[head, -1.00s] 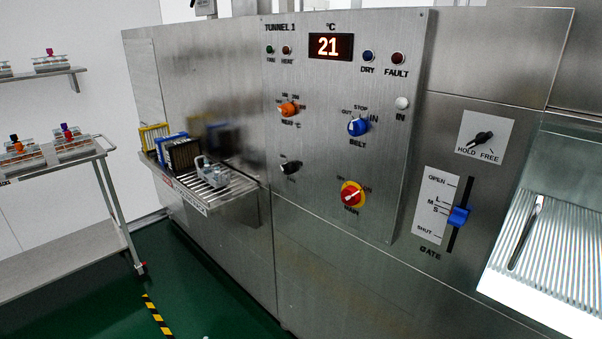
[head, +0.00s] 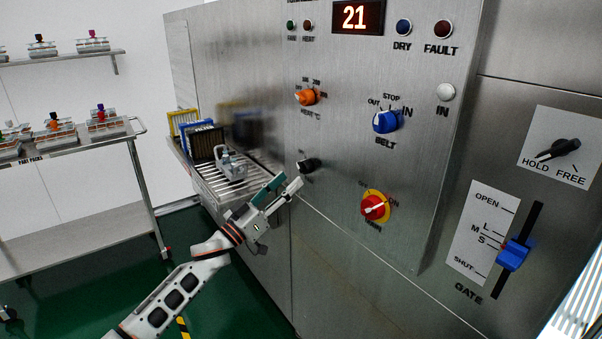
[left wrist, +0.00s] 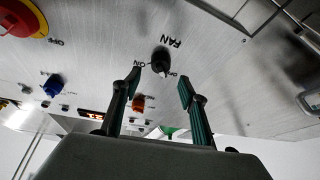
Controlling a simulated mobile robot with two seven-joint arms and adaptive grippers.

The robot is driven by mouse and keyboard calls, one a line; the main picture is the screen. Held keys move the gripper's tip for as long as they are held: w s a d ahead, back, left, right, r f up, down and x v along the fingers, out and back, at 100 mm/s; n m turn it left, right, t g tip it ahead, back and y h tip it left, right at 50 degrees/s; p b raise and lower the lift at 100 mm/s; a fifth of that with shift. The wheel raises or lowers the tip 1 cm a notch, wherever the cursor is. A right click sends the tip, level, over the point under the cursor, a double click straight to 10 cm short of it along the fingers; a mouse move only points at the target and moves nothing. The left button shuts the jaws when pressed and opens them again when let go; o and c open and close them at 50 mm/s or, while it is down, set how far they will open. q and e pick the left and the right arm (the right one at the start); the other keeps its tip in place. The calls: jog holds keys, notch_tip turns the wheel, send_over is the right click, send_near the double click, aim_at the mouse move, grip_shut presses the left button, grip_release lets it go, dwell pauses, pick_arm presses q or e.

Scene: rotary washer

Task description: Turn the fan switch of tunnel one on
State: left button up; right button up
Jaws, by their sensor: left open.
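The fan switch is a small black knob (head: 308,165) on the steel panel, low on the left below the orange heat knob. In the left wrist view the black knob (left wrist: 161,60) sits by the word FAN, with ON to its left and OFF to its right. My left gripper (head: 282,185) is just left of and below the knob. In the left wrist view my left gripper (left wrist: 160,80) is open, its fingers on either side of the knob with gaps. I cannot tell the remaining depth to the panel. My right gripper is not in view.
Nearby on the panel are the orange heat knob (head: 307,96), blue belt knob (head: 387,121) and red-yellow main switch (head: 375,206). A roller shelf (head: 213,182) with racks stands left of my gripper. A gate slider (head: 513,254) is at right.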

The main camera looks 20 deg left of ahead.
aim_at(300, 170)
pick_arm(q)
jog(key=shift+x, duration=2.5)
jog(key=shift+f, duration=0.15)
jog(key=c, duration=1.1)
